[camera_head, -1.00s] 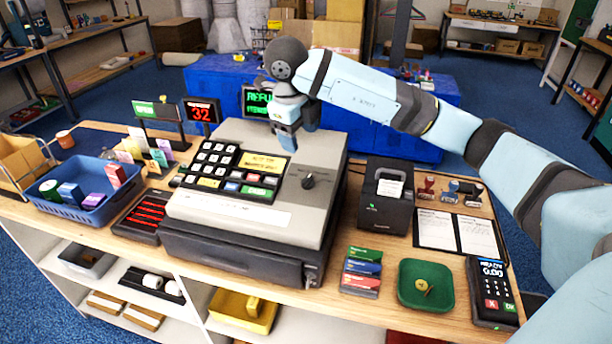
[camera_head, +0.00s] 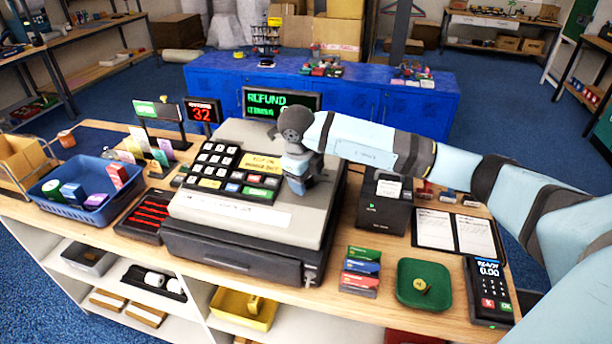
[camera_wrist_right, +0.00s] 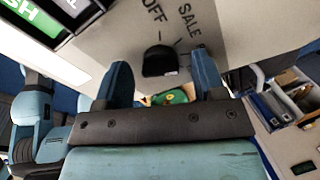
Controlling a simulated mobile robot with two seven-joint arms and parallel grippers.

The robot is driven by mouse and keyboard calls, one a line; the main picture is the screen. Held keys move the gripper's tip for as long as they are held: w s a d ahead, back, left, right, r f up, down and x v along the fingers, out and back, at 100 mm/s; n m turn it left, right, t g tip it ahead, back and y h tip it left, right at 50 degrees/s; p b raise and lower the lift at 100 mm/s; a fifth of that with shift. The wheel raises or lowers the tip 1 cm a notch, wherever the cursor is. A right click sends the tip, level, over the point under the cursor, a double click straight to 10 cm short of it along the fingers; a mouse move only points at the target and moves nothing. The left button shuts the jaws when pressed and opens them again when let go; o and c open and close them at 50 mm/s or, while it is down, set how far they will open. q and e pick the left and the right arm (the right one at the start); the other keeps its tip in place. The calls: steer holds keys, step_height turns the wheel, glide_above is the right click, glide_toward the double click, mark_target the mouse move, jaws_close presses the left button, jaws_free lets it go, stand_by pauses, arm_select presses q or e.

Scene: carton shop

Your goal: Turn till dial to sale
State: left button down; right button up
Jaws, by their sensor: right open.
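The till (camera_head: 240,207) stands on the counter, with a keypad on its sloped top. Its dial (camera_wrist_right: 160,61) is a dark knob in the right wrist view, with the printed words OFF and SALE (camera_wrist_right: 187,20) beyond it. Which mark the knob points to is hard to tell. The green display (camera_head: 281,103) behind the till reads REFUND. My right gripper (camera_head: 298,190) is over the right of the till top and hides the dial in the head view. In the wrist view its open fingers stand either side of the dial, with gaps. My left gripper is not seen.
A receipt printer (camera_head: 384,204) stands close right of the till. A green tray (camera_head: 405,298), a card terminal (camera_head: 487,290) and coloured boxes (camera_head: 361,270) lie along the front edge. A blue basket (camera_head: 95,213) is at the left.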

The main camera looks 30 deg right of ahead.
steer(key=c, duration=0.9)
